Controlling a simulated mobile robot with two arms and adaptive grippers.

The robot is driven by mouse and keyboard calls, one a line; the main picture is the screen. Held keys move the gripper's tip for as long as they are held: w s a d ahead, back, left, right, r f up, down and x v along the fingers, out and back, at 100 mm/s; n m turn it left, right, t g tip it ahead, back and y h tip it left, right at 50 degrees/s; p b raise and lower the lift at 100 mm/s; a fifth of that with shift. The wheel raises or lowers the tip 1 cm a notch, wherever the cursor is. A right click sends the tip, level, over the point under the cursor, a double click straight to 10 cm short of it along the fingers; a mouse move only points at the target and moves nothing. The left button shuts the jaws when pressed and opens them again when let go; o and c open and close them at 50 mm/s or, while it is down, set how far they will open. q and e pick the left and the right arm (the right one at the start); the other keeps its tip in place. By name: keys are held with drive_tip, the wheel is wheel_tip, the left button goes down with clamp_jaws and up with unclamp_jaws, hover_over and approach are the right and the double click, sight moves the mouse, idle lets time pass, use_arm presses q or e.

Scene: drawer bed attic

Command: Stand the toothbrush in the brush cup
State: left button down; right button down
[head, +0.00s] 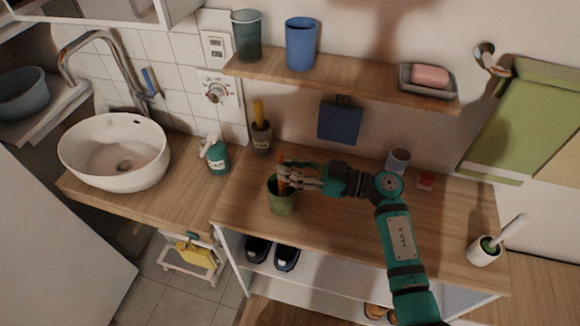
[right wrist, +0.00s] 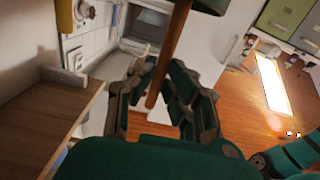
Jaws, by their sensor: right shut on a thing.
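My right gripper (head: 284,177) is shut on an orange-brown stick, the toothbrush (head: 281,162). It holds the stick roughly upright at the mouth of a green cup (head: 283,203) on the wooden counter. The stick's lower part overlaps the cup opening; I cannot tell whether it rests on the bottom. In the right wrist view the toothbrush (right wrist: 166,62) passes between the fingers of the gripper (right wrist: 160,95). A dark green piece at the top of that view may be the cup. My left gripper is not in view.
A grey labelled cup (head: 261,141) with a yellow-handled item stands behind the green cup. A soap dispenser (head: 216,157) stands to the left, near the white basin (head: 115,152). A small grey cup (head: 398,160) is behind my arm. A shelf (head: 345,80) overhangs the back.

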drive_tip(key=c, duration=1.2)
unclamp_jaws()
drive_tip(key=v, duration=1.2)
